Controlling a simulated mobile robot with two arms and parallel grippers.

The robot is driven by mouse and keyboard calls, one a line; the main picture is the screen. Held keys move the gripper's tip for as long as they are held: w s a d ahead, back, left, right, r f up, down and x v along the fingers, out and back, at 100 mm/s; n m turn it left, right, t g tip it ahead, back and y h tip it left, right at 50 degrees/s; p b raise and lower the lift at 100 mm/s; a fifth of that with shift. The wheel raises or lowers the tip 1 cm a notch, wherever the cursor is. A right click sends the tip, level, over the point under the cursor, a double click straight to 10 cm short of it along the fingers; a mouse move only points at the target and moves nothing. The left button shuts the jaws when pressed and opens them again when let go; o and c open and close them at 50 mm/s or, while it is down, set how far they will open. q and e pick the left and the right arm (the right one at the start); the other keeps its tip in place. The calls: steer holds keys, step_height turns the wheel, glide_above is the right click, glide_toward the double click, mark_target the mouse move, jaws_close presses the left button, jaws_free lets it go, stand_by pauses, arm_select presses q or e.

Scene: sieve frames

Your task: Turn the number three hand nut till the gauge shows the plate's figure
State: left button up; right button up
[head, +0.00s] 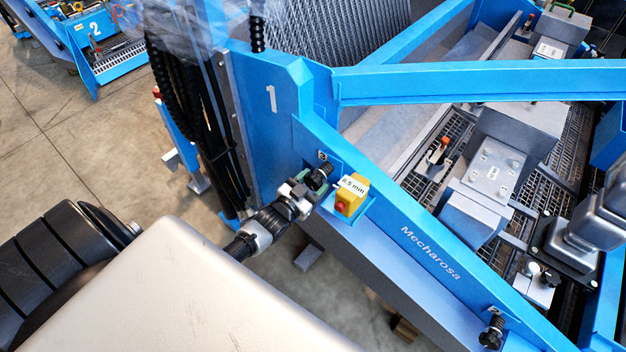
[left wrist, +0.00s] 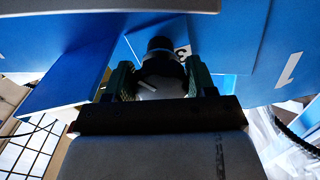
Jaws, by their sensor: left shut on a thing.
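The hand nut (head: 320,174) is a black knob on a threaded stud, on the blue frame below a small number plate (head: 322,155). In the left wrist view the plate (left wrist: 182,53) reads 3, partly covered. My left gripper (head: 300,192) is shut on the nut; in the left wrist view its green-padded fingers (left wrist: 160,78) stand on either side of a rounded dark and grey body, with the black end (left wrist: 160,44) beyond them. A yellow box (head: 347,200) beside it bears a white label (head: 353,186), seemingly 8.5 mm. I cannot make out a gauge reading.
Another black hand nut (head: 492,333) sits at the frame's lower right. A blue beam (head: 480,80) crosses above. Black hoses (head: 190,100) hang left of the post marked 1 (head: 271,98). Open concrete floor (head: 60,140) lies at the left.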

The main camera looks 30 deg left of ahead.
arm_select(q)
steer(key=shift+f+m, duration=0.15)
steer(key=shift+m, duration=0.45)
steer(key=o, duration=0.9)
steer(key=s, duration=0.7)
steer(key=s+a, duration=0.1)
steer(key=s, duration=0.3)
steer(key=shift+w, duration=0.1)
